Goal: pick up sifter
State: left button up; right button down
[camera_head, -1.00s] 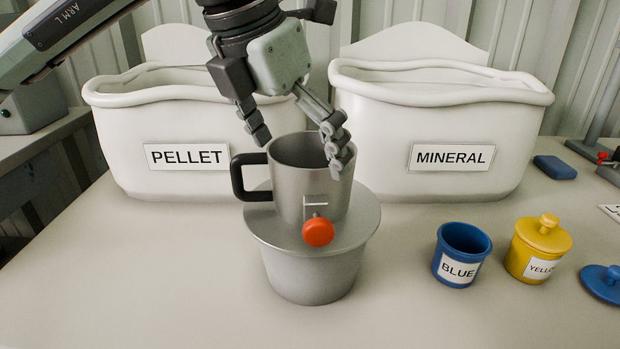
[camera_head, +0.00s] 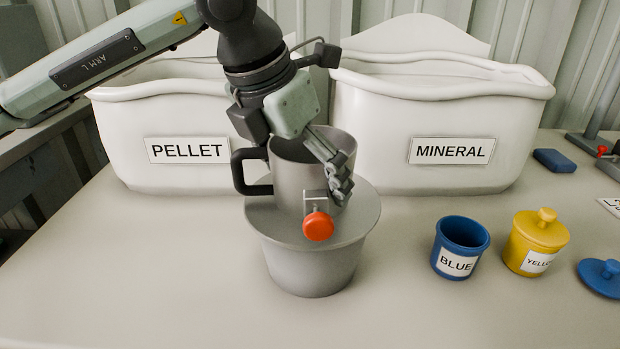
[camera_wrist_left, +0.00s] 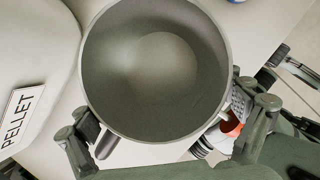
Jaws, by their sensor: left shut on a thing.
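The sifter (camera_head: 289,184) is a grey metal cup with a dark handle (camera_head: 240,174) on its left and an orange-red knob (camera_head: 318,226) at its front. It stands upright on a grey flanged pot (camera_head: 312,268). My left gripper (camera_head: 302,180) has come down over it and is shut on its body, one finger on the right side; the other finger is mostly hidden behind the cup. The left wrist view looks into the empty sifter (camera_wrist_left: 155,70), with fingers on either side of its wall.
White bins marked PELLET (camera_head: 120,155) and MINERAL (camera_head: 385,165) stand close behind. To the right are an open blue cup (camera_head: 447,250), a lidded yellow jar (camera_head: 530,255), a blue lid (camera_head: 602,275) and a blue block (camera_head: 554,160). The table's front left is clear.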

pick_arm(q)
jog(key=shift+c, duration=1.1)
jog(key=shift+r, duration=0.1)
jog(key=shift+r, duration=0.1)
